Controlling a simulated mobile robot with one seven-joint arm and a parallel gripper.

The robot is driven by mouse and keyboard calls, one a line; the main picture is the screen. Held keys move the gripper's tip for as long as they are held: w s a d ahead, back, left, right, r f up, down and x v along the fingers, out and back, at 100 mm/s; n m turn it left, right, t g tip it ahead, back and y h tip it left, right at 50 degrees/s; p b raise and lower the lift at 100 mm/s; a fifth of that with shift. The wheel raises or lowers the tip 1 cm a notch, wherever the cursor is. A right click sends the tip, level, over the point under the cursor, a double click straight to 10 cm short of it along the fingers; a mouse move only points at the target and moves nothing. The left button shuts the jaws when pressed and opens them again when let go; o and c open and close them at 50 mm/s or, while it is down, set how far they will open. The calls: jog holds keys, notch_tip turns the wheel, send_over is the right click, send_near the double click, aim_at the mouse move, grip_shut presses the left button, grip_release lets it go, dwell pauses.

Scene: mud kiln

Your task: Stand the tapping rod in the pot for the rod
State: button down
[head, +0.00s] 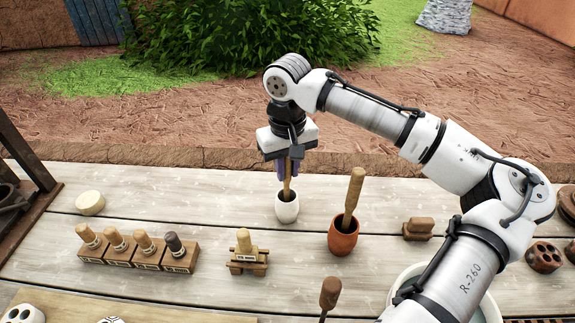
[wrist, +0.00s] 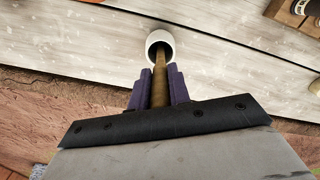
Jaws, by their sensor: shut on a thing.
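My gripper (head: 288,172) points down over the small white pot (head: 288,211), its purple fingers shut on a slim wooden rod, the tapping rod (head: 287,186). In the wrist view the rod (wrist: 159,85) runs between the fingers (wrist: 157,95) and its far end reaches into the dark mouth of the white pot (wrist: 160,36). The rod looks nearly upright. The pot's inside is dark, so I cannot tell whether the rod touches the bottom. The fingers are above the pot's rim.
A terracotta pot (head: 343,243) with a thick wooden stick (head: 353,194) leaning in it stands to the right. Several wooden-handled stamps sit in a rack (head: 120,260) at the left. A single stamp stand (head: 247,268) is in front. A pale round disc (head: 90,203) lies far left.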

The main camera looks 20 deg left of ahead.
jog(key=shift+f, duration=0.15)
jog(key=c, duration=1.3)
grip_release()
notch_tip(320, 180, up, 12)
jog(key=shift+r+b, duration=0.15)
jog(key=shift+b, duration=0.45)
jog(key=shift+s, duration=0.1)
